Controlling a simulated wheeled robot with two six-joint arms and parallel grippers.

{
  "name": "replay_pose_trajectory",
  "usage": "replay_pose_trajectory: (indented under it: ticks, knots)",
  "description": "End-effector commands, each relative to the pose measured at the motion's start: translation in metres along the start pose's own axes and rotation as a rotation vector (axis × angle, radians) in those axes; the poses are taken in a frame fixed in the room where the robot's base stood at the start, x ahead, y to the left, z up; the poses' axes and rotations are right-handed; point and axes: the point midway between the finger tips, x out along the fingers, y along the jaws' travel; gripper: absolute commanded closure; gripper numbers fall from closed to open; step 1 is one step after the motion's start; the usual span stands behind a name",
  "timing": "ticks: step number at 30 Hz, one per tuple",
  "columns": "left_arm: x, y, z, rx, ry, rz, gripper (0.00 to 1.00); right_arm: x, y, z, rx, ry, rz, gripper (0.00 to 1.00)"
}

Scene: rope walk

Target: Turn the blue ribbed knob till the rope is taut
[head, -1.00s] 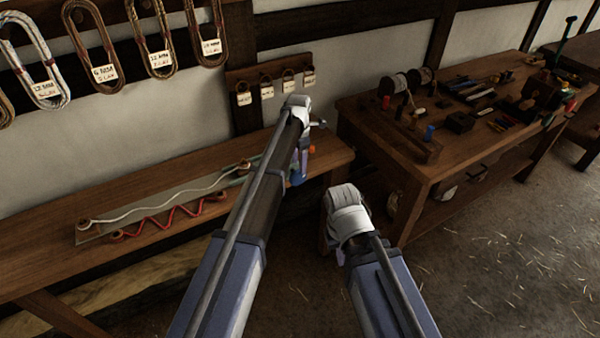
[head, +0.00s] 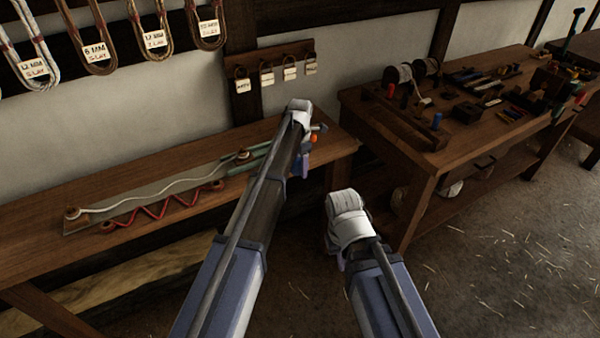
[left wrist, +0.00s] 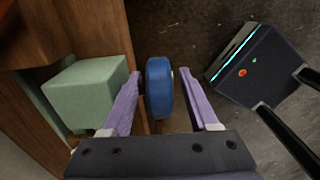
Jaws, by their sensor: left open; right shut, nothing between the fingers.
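In the left wrist view the blue ribbed knob (left wrist: 159,88) stands between the two purple fingers of my left gripper (left wrist: 160,76). The fingers are open, with a gap on the right side; on the left, contact is hard to judge. A pale green block (left wrist: 88,92) lies just left of them. In the head view a white rope (head: 165,190) runs in slack waves along a narrow grey board (head: 125,209) on the bench. My left arm hides the knob there.
A red zigzag cord (head: 160,210) lies in front of the board on the wooden bench (head: 30,235). Rope coils and tags hang on the wall. A workbench (head: 395,150) with spools and tools stands at the right. Straw-strewn floor (head: 500,260) is open in front.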

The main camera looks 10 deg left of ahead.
Motion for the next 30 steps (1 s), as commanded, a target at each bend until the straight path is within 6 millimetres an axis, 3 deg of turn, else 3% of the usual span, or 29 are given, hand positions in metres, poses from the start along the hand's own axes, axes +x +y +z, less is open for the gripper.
replay_pose_trajectory:
  ticks: [8,24,30]
  knots:
    - [0.0014,0.0,0.0,0.0,0.0,0.0,0.4,0.0014,-0.0001,-0.0001,0.0,0.0,0.0,1.0]
    - [0.0015,0.0,0.0,0.0,0.0,0.0,1.0,0.0014,-0.0001,-0.0001,0.0,0.0,0.0,1.0]
    - [0.0015,0.0,-0.0001,0.0,0.0,0.0,1.0,0.0015,-0.0001,-0.0001,0.0,0.0,0.0,1.0]
